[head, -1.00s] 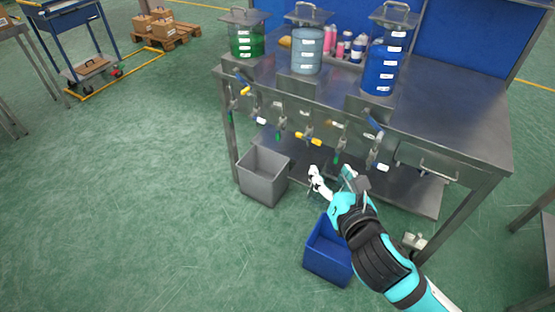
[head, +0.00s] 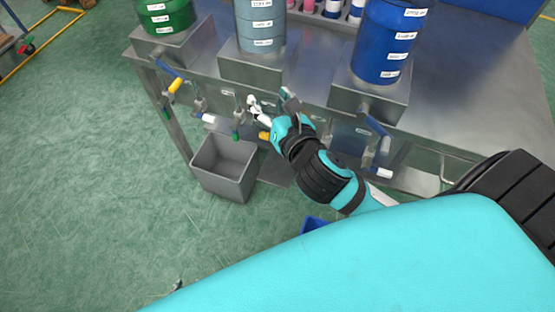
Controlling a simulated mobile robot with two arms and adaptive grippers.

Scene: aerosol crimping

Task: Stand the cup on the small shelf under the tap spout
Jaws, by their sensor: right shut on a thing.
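My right gripper (head: 273,106) reaches in front of the steel bench, under the middle grey-blue tank (head: 261,24). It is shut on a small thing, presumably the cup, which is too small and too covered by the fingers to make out. Taps hang along the bench front: one with a blue and yellow handle (head: 172,80) at the left, and one with a blue handle (head: 378,130) at the right. I cannot clearly make out the small shelf. Only a small dark tip of my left gripper (head: 178,286) shows at the bottom, beyond my turquoise arm.
A grey bin (head: 225,165) stands on the floor below the taps. A blue bin (head: 313,223) is mostly hidden by my arm. A green tank (head: 166,14) and a blue tank (head: 388,42) stand on the bench (head: 460,95).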

